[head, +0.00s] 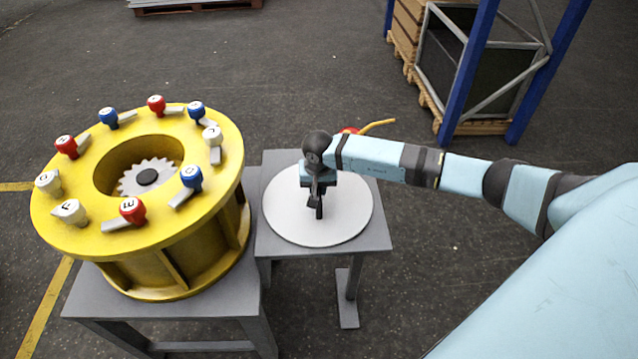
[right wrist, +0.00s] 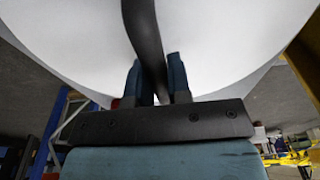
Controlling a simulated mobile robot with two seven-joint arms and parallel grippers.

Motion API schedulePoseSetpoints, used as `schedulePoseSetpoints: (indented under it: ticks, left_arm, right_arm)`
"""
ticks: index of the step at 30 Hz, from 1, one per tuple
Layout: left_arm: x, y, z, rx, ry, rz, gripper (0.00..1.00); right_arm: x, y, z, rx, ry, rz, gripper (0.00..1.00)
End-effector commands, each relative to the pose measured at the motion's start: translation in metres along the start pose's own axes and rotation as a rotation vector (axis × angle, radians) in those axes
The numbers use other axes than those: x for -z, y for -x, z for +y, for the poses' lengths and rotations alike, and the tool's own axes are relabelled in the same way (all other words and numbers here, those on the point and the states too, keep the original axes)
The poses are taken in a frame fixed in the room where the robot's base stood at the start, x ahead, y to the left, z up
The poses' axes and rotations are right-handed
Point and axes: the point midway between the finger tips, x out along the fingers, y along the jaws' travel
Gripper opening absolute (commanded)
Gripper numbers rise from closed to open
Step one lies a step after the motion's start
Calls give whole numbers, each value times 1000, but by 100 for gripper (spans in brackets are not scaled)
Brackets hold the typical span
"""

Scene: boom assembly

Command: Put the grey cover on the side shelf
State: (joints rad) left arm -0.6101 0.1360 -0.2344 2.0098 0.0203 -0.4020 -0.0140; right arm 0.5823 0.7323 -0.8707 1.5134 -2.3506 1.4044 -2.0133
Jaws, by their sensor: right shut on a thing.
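The grey cover (head: 285,215), a flat pale disc, is level over the small side shelf (head: 376,240) beside the yellow drum. I cannot tell whether it rests on the shelf top or hovers just above it. My right gripper (head: 318,192) is over the middle of the cover, shut on its dark handle. In the right wrist view the gripper fingers (right wrist: 152,82) hold the dark curved handle (right wrist: 146,35), with the pale cover (right wrist: 225,45) filling the view behind. My left gripper is not in view.
The yellow drum (head: 222,148) stands on a grey table (head: 90,292) at the left, with several red, blue and white knobbed clamps around its rim and a toothed wheel (head: 150,178) inside. A red and yellow object (head: 378,125) is partly hidden behind my right arm. A blue rack (head: 468,70) stands behind.

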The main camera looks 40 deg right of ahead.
Motion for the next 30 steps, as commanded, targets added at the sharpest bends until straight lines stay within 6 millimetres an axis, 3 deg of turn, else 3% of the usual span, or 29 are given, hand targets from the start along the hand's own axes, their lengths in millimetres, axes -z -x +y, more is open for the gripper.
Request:
schedulePoseSetpoints:
  ticks: [4, 5, 7, 8, 19, 30]
  left_arm:
    - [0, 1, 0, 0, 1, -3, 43]
    - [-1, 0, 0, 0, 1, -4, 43]
    - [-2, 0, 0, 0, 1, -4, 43]
    - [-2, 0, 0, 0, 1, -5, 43]
    - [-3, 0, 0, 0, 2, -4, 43]
    - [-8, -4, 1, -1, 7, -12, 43]
  right_arm:
    - [-2, -1, 0, -2, 2, -3, 0]
    - [-4, -5, 2, -7, 3, -8, 25]
    - [-4, -4, 1, -7, 3, -8, 42]
    - [-4, -4, 1, -6, 3, -7, 44]
    - [-2, 6, 1, -3, 2, -3, 44]
    - [-1, 79, 1, -3, 3, -1, 44]
